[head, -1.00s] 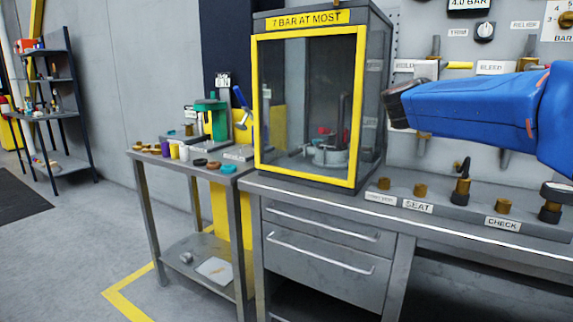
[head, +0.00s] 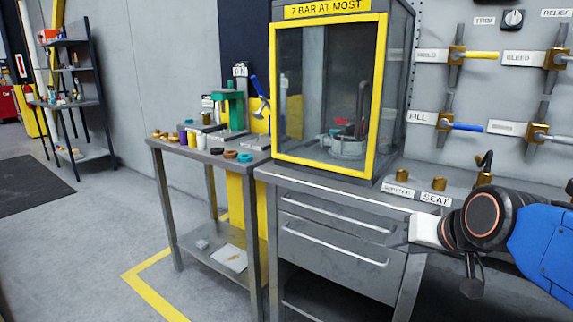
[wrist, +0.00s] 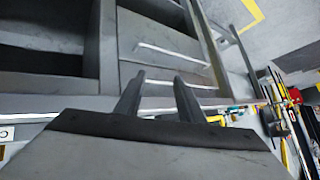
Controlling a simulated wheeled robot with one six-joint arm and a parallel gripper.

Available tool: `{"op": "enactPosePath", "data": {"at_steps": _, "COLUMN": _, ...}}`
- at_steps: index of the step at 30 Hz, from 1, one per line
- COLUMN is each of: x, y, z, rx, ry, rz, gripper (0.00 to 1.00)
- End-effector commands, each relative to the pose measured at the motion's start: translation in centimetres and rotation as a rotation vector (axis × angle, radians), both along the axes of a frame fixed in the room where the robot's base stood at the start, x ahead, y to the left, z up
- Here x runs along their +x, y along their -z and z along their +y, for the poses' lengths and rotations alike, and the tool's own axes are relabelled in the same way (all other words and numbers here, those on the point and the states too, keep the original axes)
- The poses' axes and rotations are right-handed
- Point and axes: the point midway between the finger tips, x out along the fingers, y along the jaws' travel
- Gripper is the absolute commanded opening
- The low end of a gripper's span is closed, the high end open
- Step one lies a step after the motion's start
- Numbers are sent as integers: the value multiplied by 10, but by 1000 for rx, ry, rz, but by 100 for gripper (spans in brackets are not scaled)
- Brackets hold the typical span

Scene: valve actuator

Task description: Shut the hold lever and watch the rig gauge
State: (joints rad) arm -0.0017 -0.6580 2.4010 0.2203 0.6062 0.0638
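The hold lever (head: 483,55) has a yellow handle lying level to the right of its brass valve body, beside the HOLD label (head: 430,56) on the grey panel. Nothing touches it. The rig gauge is not identifiable in the current views. My gripper (head: 396,247) is low at the bench's front edge, before the drawers, well below the hold lever. In the wrist view my gripper (wrist: 159,75) shows two dark fingers apart with nothing between them.
A blue fill lever (head: 466,127) sits below the hold lever, with bleed lever (head: 556,60) to its right. The yellow-framed cabinet (head: 381,95) stands left of the panel. Brass fittings line the bench (head: 345,187). A side table (head: 200,158) carries small parts.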

Motion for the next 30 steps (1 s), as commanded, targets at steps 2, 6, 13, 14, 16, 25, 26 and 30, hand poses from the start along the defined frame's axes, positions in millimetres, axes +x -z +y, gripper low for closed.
{"op": "enactPosePath", "data": {"at_steps": 2, "x": -35, "y": 31, "z": -5, "rx": -66, "ry": -40, "rz": 93, "gripper": 35}}
{"op": "enactPosePath", "data": {"at_steps": 6, "x": -88, "y": 74, "z": -18, "rx": -165, "ry": -94, "rz": 243, "gripper": 35}}
{"op": "enactPosePath", "data": {"at_steps": 13, "x": -131, "y": 105, "z": -31, "rx": -242, "ry": -130, "rz": 365, "gripper": 35}}
{"op": "enactPosePath", "data": {"at_steps": 14, "x": -133, "y": 106, "z": -31, "rx": -246, "ry": -132, "rz": 370, "gripper": 35}}
{"op": "enactPosePath", "data": {"at_steps": 16, "x": -134, "y": 107, "z": -32, "rx": -249, "ry": -133, "rz": 375, "gripper": 35}}
{"op": "enactPosePath", "data": {"at_steps": 25, "x": -133, "y": 106, "z": -32, "rx": -247, "ry": -132, "rz": 373, "gripper": 35}}
{"op": "enactPosePath", "data": {"at_steps": 26, "x": -133, "y": 106, "z": -32, "rx": -247, "ry": -132, "rz": 373, "gripper": 35}}
{"op": "enactPosePath", "data": {"at_steps": 30, "x": -133, "y": 106, "z": -32, "rx": -246, "ry": -132, "rz": 372, "gripper": 35}}
